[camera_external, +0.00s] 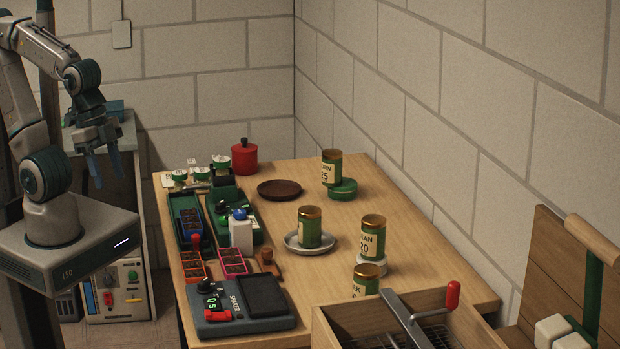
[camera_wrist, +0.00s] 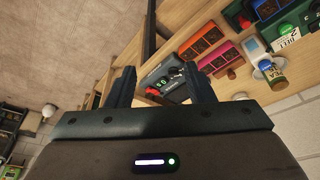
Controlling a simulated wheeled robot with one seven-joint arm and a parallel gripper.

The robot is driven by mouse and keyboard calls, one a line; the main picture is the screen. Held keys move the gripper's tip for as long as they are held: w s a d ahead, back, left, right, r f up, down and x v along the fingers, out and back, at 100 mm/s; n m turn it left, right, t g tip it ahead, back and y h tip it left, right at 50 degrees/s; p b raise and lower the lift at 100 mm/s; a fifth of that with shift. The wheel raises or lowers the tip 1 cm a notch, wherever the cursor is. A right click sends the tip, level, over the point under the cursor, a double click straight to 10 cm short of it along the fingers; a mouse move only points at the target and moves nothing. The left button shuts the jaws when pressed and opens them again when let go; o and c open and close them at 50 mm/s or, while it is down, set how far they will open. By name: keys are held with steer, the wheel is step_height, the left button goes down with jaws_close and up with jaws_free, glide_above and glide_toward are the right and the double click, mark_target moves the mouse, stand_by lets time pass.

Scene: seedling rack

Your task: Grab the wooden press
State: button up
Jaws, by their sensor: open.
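The wooden press (camera_external: 267,257) is a small brown wooden piece with a knob-like top. It stands on the table just right of the pink-rimmed seedling tray (camera_external: 233,262), behind the black pad of the shaker device. In the wrist view a small brown shape beside the pink tray (camera_wrist: 219,57) may be the press, but it is too small to be sure. My gripper (camera_external: 105,167) hangs at the upper left, well away from the press and off the table. In the wrist view my gripper (camera_wrist: 160,82) has its two dark fingers apart with nothing between them.
The shaker device (camera_external: 240,305) sits at the table's near left. A white bottle with a blue cap (camera_external: 240,232) stands behind the press. Cans, a saucer (camera_external: 309,248) and a wooden crate (camera_external: 330,325) are to the right. The table's back middle is fairly clear.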

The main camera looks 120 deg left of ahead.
steer(key=n+g+b, duration=0.3)
steer(key=n+b, duration=0.8)
steer(key=n, duration=0.7)
glide_above(267, 249)
step_height(267, 249, down, 8)
steer(key=f, duration=0.8)
steer(key=shift+s+d+f, duration=0.15)
steer(key=shift+s+d, duration=0.15)
steer(key=shift+s, duration=0.05)
steer(key=shift+w+a+f, duration=0.15)
steer(key=shift+w+f, duration=0.05)
steer(key=shift+f, duration=1.1)
steer(key=shift+w+a+f, duration=0.15)
steer(key=shift+f, duration=1.15)
jaws_close()
